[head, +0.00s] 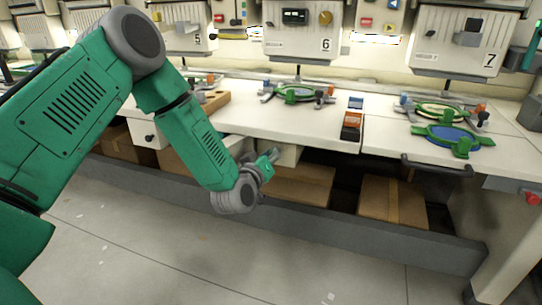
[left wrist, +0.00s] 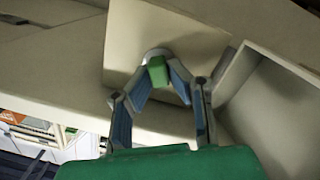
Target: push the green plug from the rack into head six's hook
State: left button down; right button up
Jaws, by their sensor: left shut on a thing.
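My left gripper (head: 267,163) is at the table's front edge, below and a little left of head six (head: 299,32), which carries a "6" label. In the left wrist view its fingers (left wrist: 163,80) are closed on a small green plug (left wrist: 157,68). A pale rounded piece shows just behind the plug, in front of a cream panel (left wrist: 125,45). I cannot tell whether the plug touches that piece. The plug is too small to make out apart from the gripper in the head view. I cannot make out the hook or the rack. My right gripper is not in view.
A green hoop (head: 296,93) lies on the white table (head: 240,93) under head six. Head seven (head: 460,38) and more hoops are to the right. A small orange and dark box (head: 351,127) stands near the front edge. Cardboard boxes (head: 392,202) sit below, behind a grey rail (head: 330,226).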

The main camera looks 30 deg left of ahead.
pick_arm(q)
jog(key=shift+w, duration=0.1)
dwell(0.7)
jog(key=c, duration=1.4)
grip_release()
jog(key=shift+w, duration=0.1)
jog(key=shift+c, duration=0.2)
jog(key=s+d+p, duration=0.1)
jog(key=s+p, duration=0.1)
jog(key=s, duration=0.6)
jog(key=shift+d, duration=0.4)
